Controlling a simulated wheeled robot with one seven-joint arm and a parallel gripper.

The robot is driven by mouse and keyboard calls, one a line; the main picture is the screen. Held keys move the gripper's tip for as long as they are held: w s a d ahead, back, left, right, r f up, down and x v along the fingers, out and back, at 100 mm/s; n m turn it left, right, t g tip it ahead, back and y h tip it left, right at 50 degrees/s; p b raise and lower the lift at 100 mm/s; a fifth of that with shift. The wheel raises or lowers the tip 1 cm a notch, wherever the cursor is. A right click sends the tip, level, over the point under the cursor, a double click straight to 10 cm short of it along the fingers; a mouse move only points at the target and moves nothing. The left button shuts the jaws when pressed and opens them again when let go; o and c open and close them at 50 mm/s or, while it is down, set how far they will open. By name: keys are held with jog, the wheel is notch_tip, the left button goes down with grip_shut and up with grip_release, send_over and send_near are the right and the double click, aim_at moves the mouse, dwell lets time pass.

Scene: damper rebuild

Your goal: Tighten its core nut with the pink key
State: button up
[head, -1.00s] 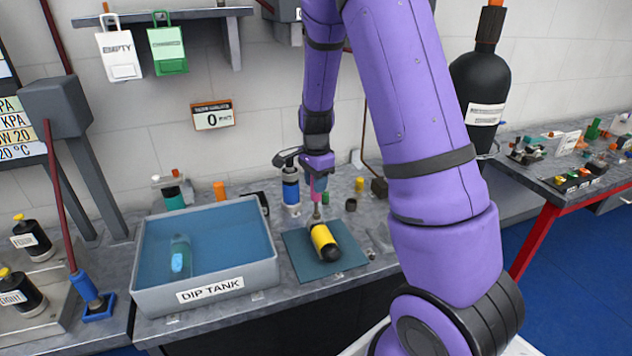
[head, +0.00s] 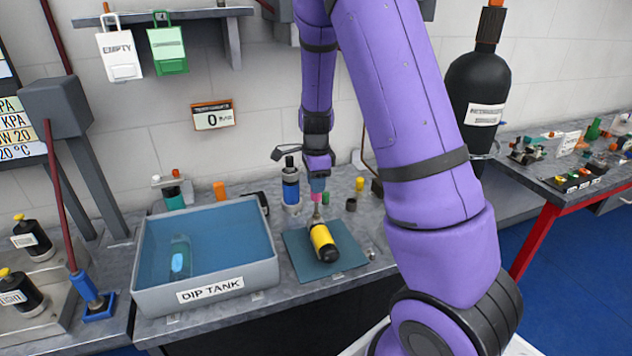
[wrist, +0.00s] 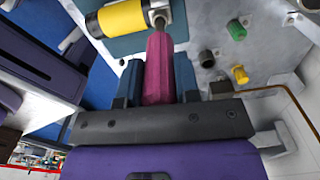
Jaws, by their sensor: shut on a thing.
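My gripper (head: 317,184) is shut on the pink key (head: 316,197) and points down over the mat. In the wrist view the pink key (wrist: 158,70) sits between the two blue fingers of my gripper (wrist: 158,82). A yellow and black damper (head: 323,242) lies on the teal mat (head: 299,258). In the wrist view the damper's yellow body (wrist: 122,18) shows at the top, with a metal fitting at its end by the key's tip. The core nut is too small to make out, and I cannot tell whether the key touches it.
The dip tank (head: 262,277) stands left of the mat with a cyan item in its liquid. A blue bottle (head: 290,188) stands behind the mat. A yellow cap (head: 360,184) and a dark cup (head: 351,205) stand to the right. A readout (head: 213,115) hangs on the wall.

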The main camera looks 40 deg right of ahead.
jog(key=shift+m, duration=0.3)
jog(key=shift+r, duration=1.1)
jog(key=shift+r, duration=2)
